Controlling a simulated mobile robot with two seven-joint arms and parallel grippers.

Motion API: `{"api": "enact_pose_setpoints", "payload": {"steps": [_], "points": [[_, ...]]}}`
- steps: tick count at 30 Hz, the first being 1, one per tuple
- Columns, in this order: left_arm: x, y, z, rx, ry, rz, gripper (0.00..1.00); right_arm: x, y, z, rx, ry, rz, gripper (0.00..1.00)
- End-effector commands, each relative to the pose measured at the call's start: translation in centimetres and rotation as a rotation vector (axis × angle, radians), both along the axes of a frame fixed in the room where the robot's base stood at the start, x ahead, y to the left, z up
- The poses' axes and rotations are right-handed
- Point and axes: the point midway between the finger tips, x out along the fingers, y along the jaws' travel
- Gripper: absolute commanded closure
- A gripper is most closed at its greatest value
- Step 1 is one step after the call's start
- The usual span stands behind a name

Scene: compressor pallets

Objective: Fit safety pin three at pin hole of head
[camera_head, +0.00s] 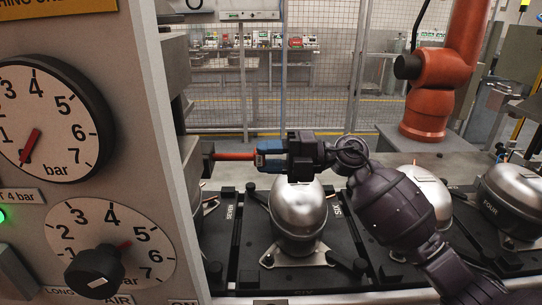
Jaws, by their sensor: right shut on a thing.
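My right gripper (268,154) comes in from the right and is shut on a red safety pin (233,156). The pin lies about level and points left. Its left end meets or overlaps a dark block (207,156) on the side of the machine head (177,75). I cannot tell whether the pin is inside a hole; the pin hole itself is not visible. No number shows on the pin. My left gripper is not in view.
A panel with a pressure gauge (48,125) and a knob dial (100,245) fills the left. Below my right gripper, a silver compressor (298,215) stands on a black pallet (245,262). More compressors stand at right, with an orange robot arm (445,68) behind.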

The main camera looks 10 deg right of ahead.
Motion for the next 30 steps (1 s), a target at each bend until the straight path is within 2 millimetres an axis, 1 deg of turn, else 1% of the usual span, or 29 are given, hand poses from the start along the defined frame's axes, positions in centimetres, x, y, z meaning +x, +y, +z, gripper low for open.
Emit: {"api": "enact_pose_setpoints", "payload": {"steps": [10, 30], "points": [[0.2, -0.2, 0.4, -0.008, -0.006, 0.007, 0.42, 0.1, 0.7, 0.2, 0.002, -0.002, -0.001, 1.0], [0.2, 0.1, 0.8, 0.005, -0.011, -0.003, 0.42, 0.4, 2.0, 0.2, 0.002, -0.002, -0.001, 1.0]]}}
